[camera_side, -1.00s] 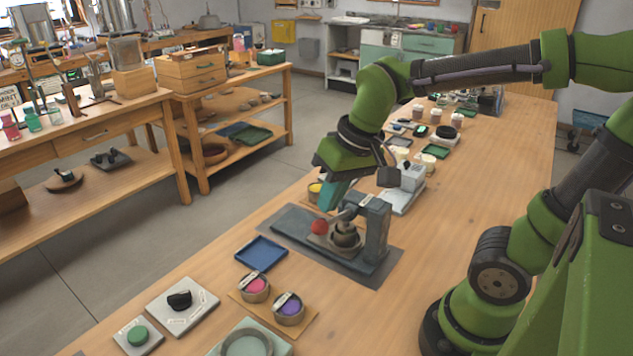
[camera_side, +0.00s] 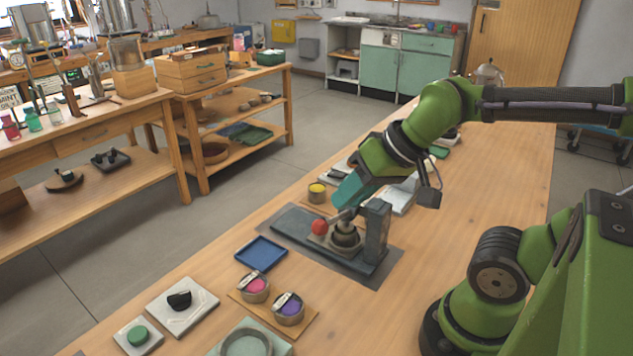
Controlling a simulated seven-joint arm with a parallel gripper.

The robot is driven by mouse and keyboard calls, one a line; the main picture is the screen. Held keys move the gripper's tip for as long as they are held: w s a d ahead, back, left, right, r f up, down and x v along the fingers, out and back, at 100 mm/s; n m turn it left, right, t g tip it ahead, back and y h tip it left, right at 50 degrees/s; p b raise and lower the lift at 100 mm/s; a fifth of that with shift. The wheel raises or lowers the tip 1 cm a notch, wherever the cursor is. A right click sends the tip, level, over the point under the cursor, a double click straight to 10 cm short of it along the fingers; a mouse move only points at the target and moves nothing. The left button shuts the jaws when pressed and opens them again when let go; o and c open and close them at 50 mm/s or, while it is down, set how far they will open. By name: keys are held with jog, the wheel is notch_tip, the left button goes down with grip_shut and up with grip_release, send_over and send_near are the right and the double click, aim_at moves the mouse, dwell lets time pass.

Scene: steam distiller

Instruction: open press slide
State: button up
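The press (camera_side: 376,235) is a dark grey device with an upright post on a flat base plate (camera_side: 300,228), standing on the wooden table. A round grey cup-like part (camera_side: 345,237) sits in front of the post, and a red knob (camera_side: 319,227) is beside it on the left. My gripper (camera_side: 346,205) reaches down from the upper right with its teal fingers just above the cup and close to the post. The fingertips are small and partly merged with the press parts, so I cannot tell whether they touch the press or how far apart they are.
A blue tray (camera_side: 261,252) lies left of the press. Pots of pink (camera_side: 256,286) and purple (camera_side: 289,308) material stand in front, and a yellow pot (camera_side: 317,192) stands behind. A white device (camera_side: 399,198) is behind the post.

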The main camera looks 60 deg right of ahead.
jog(key=o, duration=0.4)
jog(key=w+d+f+g+h, duration=0.1)
jog(key=w+d+g, duration=0.1)
jog(key=w, duration=0.3)
jog(key=shift+w+f+g, duration=0.35)
jog(key=shift+g, duration=0.05)
jog(key=shift+w+d+f+n+g+h, duration=1.1)
jog(key=shift+w+d+g+h, duration=0.8)
jog(key=shift+w+d, duration=2.5)
jog(key=shift+g+y, duration=0.3)
jog(key=f, duration=0.5)
jog(key=d+f, duration=0.1)
jog(key=f, duration=0.4)
jog(key=d+f, duration=0.1)
jog(key=f, duration=0.5)
jog(key=shift+w, duration=0.15)
grip_shut()
